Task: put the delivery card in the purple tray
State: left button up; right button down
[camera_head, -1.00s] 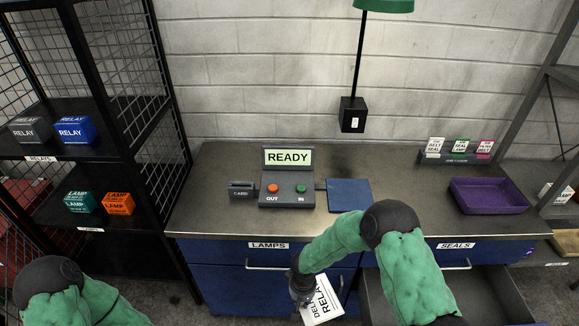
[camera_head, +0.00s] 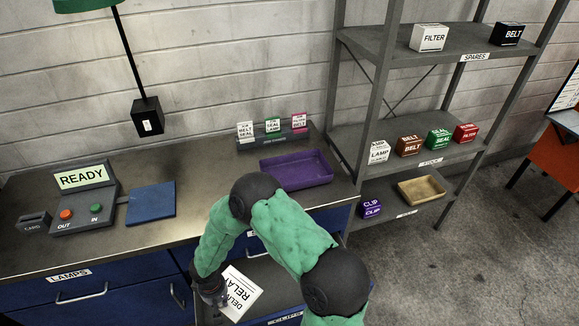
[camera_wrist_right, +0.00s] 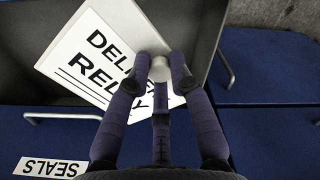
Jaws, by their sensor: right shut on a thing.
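The white delivery card (camera_head: 241,292), with black print reading DELIV... RELAY, is in my right gripper (camera_head: 212,292), low in front of the bench by an open drawer. The right wrist view shows the card (camera_wrist_right: 88,62) with the gripper's fingers (camera_wrist_right: 160,75) closed at its edge; part of the print is hidden by them. The purple tray (camera_head: 322,178) lies on the bench top near its right end, above and to the right of the gripper, and looks empty. My left gripper is out of view.
The open drawer (camera_wrist_right: 205,30) is under the bench. A card rack (camera_head: 275,137) stands behind the tray. A blue pad (camera_head: 151,203) and the READY console (camera_head: 85,200) are on the left. A shelf rack with boxes and a tan tray (camera_head: 422,190) stands right.

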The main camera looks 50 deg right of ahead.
aim_at(296, 176)
jog(key=k+l+u, duration=0.15)
jog(key=l, duration=0.35)
jog(key=k+l+u, duration=0.1)
jog(key=k+l, duration=0.25)
jog(key=l, duration=0.15)
jog(key=k+l+u, duration=0.15)
jog(key=l, duration=0.35)
jog(key=k+l+u, duration=0.15)
jog(key=k+l, duration=0.25)
